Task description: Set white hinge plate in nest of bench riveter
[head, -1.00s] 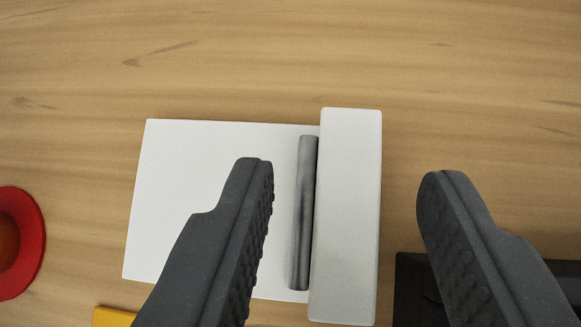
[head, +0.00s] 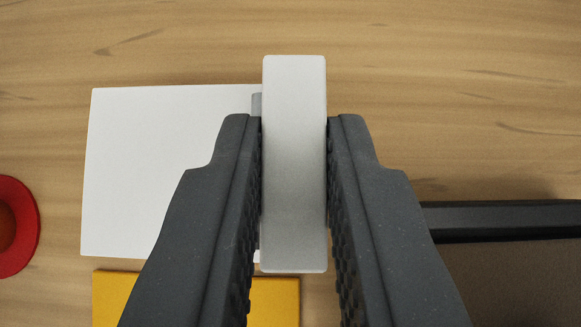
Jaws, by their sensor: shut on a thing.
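The white hinge plate (head: 165,170) shows a flat white leaf on the left and a raised light grey-white block (head: 294,160) along its right side. A grey pin between leaf and block is mostly hidden behind my left finger. My gripper (head: 294,125) is shut on the raised block, with one dark ribbed finger against each long side. The leaf extends out to the left, partly covered by that finger. I cannot tell whether the plate touches the wooden surface. The bench riveter and its nest cannot be made out for certain.
A yellow block (head: 110,295) lies just below the plate. A red ring-shaped thing (head: 15,228) is at the left edge. A dark-rimmed tray-like thing with a brown inside (head: 500,222) is at the lower right. The wooden table (head: 420,60) is clear above.

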